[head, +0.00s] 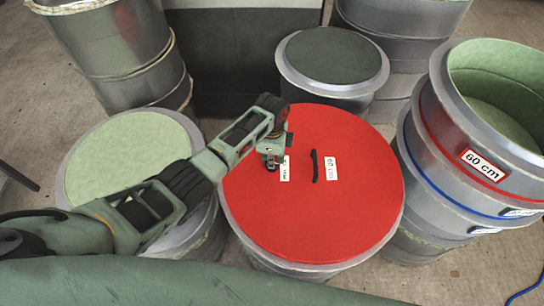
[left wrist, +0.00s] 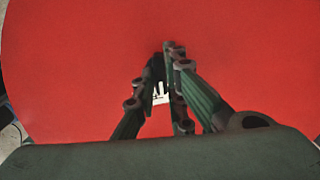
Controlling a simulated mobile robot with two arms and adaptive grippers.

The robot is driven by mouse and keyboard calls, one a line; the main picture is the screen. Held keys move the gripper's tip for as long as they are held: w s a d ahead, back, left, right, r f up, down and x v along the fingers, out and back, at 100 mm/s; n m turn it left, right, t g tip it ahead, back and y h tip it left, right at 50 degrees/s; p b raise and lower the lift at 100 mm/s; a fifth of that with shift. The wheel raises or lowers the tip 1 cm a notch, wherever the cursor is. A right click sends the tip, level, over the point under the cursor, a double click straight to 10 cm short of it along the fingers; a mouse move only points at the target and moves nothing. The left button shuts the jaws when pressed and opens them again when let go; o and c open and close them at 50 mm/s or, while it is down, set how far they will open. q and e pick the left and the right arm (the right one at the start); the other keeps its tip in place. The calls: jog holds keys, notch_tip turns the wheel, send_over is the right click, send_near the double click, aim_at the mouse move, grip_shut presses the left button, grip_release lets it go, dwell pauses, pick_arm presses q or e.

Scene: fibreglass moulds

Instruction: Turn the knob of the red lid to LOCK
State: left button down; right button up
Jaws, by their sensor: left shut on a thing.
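The red lid (head: 345,215) lies flat on a round grey mould in the middle of the head view and fills most of the left wrist view (left wrist: 70,60). My left gripper (head: 271,163) reaches down over the lid, left of its centre. In the left wrist view its fingers (left wrist: 165,62) close together over the lid. They are shut on the knob, which they hide almost wholly, so I cannot tell where it points. A small white label (head: 284,168) sits right beside the fingers; its lettering is too small to read. My right gripper is out of view.
A black bar (head: 314,165) and a second white label (head: 330,168) are on the lid, right of the gripper. A pale-green-topped mould (head: 90,165) stands left, a dark-topped one (head: 330,55) behind, and stacked moulds marked 60 cm (head: 484,165) at right.

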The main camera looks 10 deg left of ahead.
pick_arm(q)
jog(key=n+p, duration=0.2)
jog(key=n, duration=0.3)
jog(key=shift+r+n, duration=0.1)
jog(key=shift+n, duration=0.2)
jog(key=shift+n+p, duration=0.65)
jog(key=shift+n, duration=1.65)
jog(key=c, duration=1.8)
grip_release()
notch_tip(320, 180, up, 12)
